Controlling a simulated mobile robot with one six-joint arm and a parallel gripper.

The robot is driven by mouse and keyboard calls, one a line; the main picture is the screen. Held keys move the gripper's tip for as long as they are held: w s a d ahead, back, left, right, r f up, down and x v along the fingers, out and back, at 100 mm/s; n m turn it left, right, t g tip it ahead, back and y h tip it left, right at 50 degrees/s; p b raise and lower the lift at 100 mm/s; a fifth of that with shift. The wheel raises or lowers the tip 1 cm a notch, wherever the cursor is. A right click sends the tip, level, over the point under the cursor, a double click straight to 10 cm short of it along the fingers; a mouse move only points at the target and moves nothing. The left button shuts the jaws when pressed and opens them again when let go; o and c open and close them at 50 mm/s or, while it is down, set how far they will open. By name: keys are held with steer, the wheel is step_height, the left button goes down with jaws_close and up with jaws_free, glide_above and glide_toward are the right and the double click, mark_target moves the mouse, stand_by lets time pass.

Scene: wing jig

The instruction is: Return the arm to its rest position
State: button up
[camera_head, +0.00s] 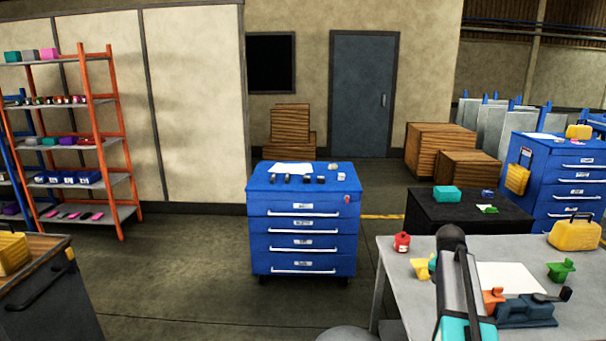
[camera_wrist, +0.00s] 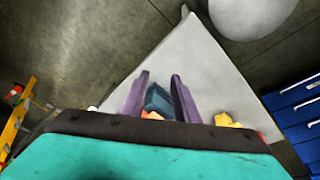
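My arm shows in the head view at the lower right, in front of the grey table (camera_head: 400,275), with a dark rounded joint and a teal part at the frame's bottom edge. My gripper (camera_wrist: 160,82) shows in the wrist view as two purple fingers standing apart, with no object clearly held. A dark blue vise (camera_head: 527,311) with an orange part stands on the table. A dark blue shape (camera_wrist: 158,100) with orange beside it shows between the fingers, seemingly the vise beyond them. The fingertips are not clear in the head view.
On the table are a red container (camera_head: 401,243), a yellow part (camera_head: 421,269), a white sheet (camera_head: 508,279), a green part (camera_head: 560,271) and a yellow case (camera_head: 575,236). A blue drawer cabinet (camera_head: 303,230) stands left of the table. Floor between is clear.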

steer(key=s+a+f+n+y, duration=0.1)
steer(key=s+a+f+n, duration=0.35)
steer(key=a+f, duration=0.45)
steer(key=s+a+f+n+y, duration=0.1)
steer(key=s+a+f+n, duration=0.35)
steer(key=a, duration=0.75)
steer(key=s+a+f+n+y, duration=0.1)
steer(key=s+a+f+n, duration=0.3)
steer(key=a+f, duration=0.65)
steer(key=s+f+m+g+b, duration=0.1)
steer(key=s+f+g+b, duration=0.5)
steer(key=s+f, duration=2)
step_height(320, 180, down, 2)
steer(key=b, duration=0.4)
steer(key=shift+s+d, duration=0.25)
steer(key=shift+d, duration=0.1)
steer(key=shift+s+f, duration=0.1)
steer(key=shift+s, duration=0.05)
